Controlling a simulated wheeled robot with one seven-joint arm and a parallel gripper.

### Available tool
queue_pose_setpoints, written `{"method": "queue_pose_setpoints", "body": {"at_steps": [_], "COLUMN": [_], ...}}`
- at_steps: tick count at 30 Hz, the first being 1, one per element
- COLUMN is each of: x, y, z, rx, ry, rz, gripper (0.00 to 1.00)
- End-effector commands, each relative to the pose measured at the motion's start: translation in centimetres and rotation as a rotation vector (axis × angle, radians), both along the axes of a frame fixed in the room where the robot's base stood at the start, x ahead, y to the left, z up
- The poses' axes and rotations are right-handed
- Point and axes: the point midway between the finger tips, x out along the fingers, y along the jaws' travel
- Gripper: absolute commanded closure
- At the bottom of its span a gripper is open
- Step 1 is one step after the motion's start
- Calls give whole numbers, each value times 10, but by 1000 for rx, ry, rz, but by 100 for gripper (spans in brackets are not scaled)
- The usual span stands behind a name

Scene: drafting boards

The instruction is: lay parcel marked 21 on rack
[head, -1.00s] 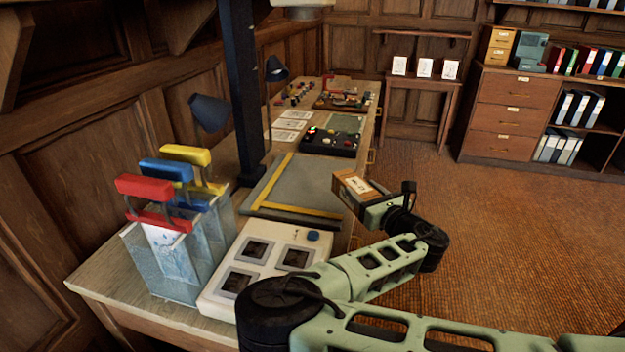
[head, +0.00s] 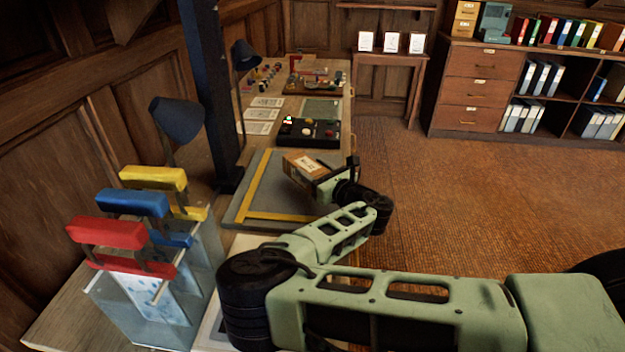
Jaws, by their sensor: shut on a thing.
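My gripper (head: 329,179) is shut on a brown box-shaped parcel (head: 297,170) with a white label on its top. The marking on the label is too small to read surely. No thing in view can be surely named as the rack. A wooden side table (head: 385,58) at the back wall carries three white cards (head: 391,42), with a narrow wall shelf (head: 385,7) above.
The bench (head: 346,110) runs along the left wall. On it are the grey board (head: 262,188), a black button box (head: 309,133), a dark lamp (head: 178,118), and a clear holder (head: 200,265) with red, blue and yellow handles. A dark post (head: 208,90) stands close left. Carpet (head: 470,200) at right is clear.

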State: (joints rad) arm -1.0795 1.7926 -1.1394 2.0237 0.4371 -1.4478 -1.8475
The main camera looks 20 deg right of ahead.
Motion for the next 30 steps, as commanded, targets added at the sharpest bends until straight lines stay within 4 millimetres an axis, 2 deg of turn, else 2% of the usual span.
{"method": "queue_pose_setpoints", "body": {"at_steps": [4,10,21,22,24,30], "x": [0,0,0,0,0,0], "y": [0,0,0,0,0,0], "z": [-10,-35,-41,-41,-40,-40], "rx": [1,2,2,0,0,0], "ry": [-3,-1,-4,-1,-1,-1], "rz": [-1,-1,-1,-1,-1,-1], "gripper": [82,82,82,40,24,24]}}
